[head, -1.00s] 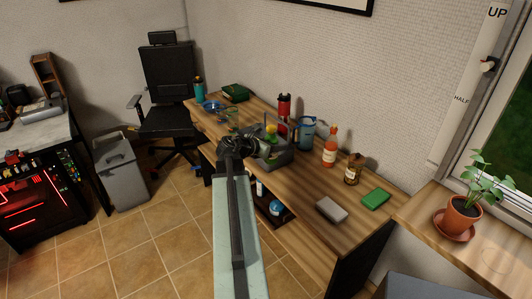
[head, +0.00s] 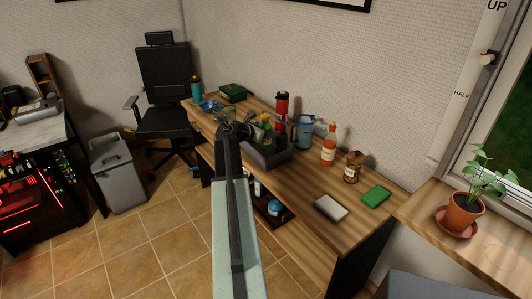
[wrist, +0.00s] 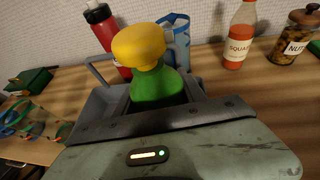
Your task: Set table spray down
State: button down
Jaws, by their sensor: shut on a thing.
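The table spray, a green bottle with a yellow top, fills the middle of the wrist view (wrist: 155,75). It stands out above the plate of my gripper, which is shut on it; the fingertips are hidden. In the head view the spray (head: 266,123) shows just right of my gripper (head: 240,130), over or at the grey caddy (head: 270,160). The caddy also shows behind the spray in the wrist view (wrist: 97,103). I cannot tell whether the bottle's base touches the caddy or the table; its lower part is hidden.
On the wooden table (head: 300,190) stand a red bottle (head: 281,103), a blue jug (head: 303,131), a sauce bottle (head: 328,152) and a nut jar (head: 352,168). A grey block (head: 331,208) and green sponge (head: 375,196) lie near the right end. Bare wood shows in front of the bottles.

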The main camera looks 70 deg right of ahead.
aim_at(270, 145)
notch_tip(270, 145, down, 7)
jog(key=b, duration=0.5)
jog(key=shift+f+b, duration=0.15)
jog(key=shift+b, duration=0.15)
jog(key=shift+r, duration=0.25)
jog(key=shift+f, duration=0.2)
jog(key=c, duration=0.7)
grip_release()
jog(key=shift+r, duration=0.15)
